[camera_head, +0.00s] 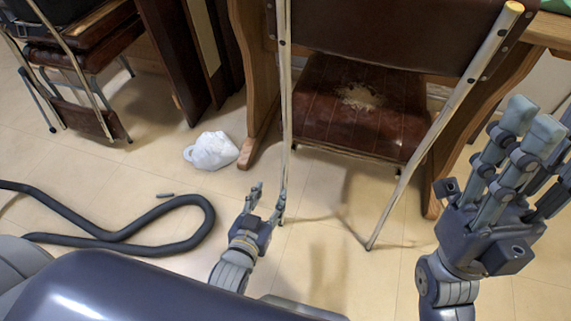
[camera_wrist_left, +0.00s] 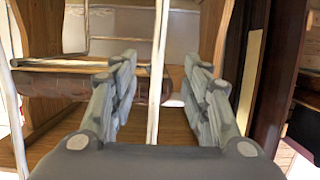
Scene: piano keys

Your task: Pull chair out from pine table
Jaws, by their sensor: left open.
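The chair has a brown backrest (camera_head: 390,35), a worn brown seat (camera_head: 345,110) and pale metal legs, and stands at the pine table (camera_head: 550,32) with its seat partly under it. My left gripper (camera_head: 268,203) is open, low by the chair's left rear leg (camera_head: 285,110). In the left wrist view, a pale upright pole (camera_wrist_left: 158,70) appears between the open fingers of the left gripper (camera_wrist_left: 163,90); contact cannot be told. My right gripper (camera_head: 530,145) is raised at the right, apart from the chair's right rear leg (camera_head: 440,125); its fingers overlap and are partly cut off.
A white bag (camera_head: 211,151) lies on the floor left of the table leg (camera_head: 257,85). A black hose (camera_head: 120,237) curves across the floor at left. Stacked brown chairs (camera_head: 85,45) stand at upper left.

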